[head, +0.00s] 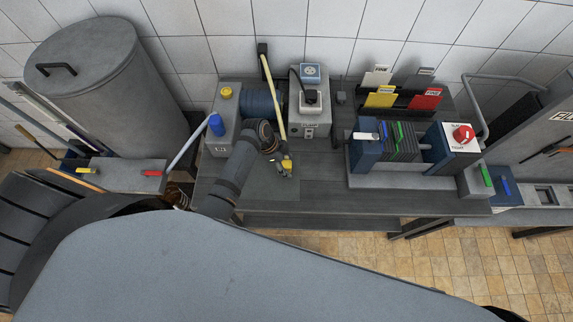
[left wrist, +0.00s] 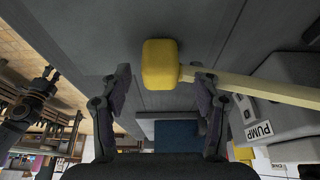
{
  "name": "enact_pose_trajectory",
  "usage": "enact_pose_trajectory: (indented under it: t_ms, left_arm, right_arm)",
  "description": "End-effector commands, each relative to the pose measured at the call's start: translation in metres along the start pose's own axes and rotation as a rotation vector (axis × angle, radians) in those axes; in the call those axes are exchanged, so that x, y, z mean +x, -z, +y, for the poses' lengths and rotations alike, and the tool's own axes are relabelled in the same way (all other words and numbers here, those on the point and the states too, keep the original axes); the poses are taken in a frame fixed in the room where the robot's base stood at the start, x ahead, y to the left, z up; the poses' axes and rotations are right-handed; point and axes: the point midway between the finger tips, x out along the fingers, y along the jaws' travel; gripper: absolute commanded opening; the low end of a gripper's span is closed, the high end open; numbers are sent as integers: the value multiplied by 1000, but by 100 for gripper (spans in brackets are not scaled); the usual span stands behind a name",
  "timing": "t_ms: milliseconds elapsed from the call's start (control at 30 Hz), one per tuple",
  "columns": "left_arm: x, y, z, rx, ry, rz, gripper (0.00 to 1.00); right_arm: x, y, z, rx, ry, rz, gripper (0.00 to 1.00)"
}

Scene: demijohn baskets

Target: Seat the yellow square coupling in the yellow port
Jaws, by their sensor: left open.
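The yellow square coupling (left wrist: 160,64) is a rounded block on the end of a pale yellow hose (left wrist: 265,87). In the head view the hose (head: 272,90) hangs down past the pump box to the coupling (head: 287,164), low over the dark bench. My left gripper (left wrist: 161,82) is open, one finger on each side of the coupling in the picture; contact is not visible. The gripper (head: 281,167) is small and partly covered in the head view. A round yellow fitting (head: 226,92) tops a grey housing; I cannot tell whether it is the yellow port. My right gripper is not in view.
The grey pump box (head: 310,115) stands behind my left gripper. A blue cylinder (head: 216,125) sticks out of the grey housing. A filter press (head: 400,145) with a red knob (head: 463,134) stands to the right. Bare bench (head: 318,172) lies between.

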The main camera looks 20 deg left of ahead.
Motion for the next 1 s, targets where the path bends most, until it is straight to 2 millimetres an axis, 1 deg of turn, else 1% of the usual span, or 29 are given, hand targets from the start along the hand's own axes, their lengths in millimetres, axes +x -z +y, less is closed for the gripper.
enact_pose_trajectory:
  t_ms: [300, 333, 700, 733, 1000]
  left_arm:
    - [1, 0, 0, 0, 1, -1, 62]
    - [1, 0, 0, 0, 1, -1, 61]
    - [1, 0, 0, 0, 1, -1, 11]
    - [1, 0, 0, 0, 1, -1, 8]
    - [-1, 1, -1, 0, 1, -1, 7]
  right_arm:
    - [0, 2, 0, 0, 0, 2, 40]
    - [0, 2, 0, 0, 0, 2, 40]
    - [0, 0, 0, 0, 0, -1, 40]
    - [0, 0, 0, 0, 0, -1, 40]
    - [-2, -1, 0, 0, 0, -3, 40]
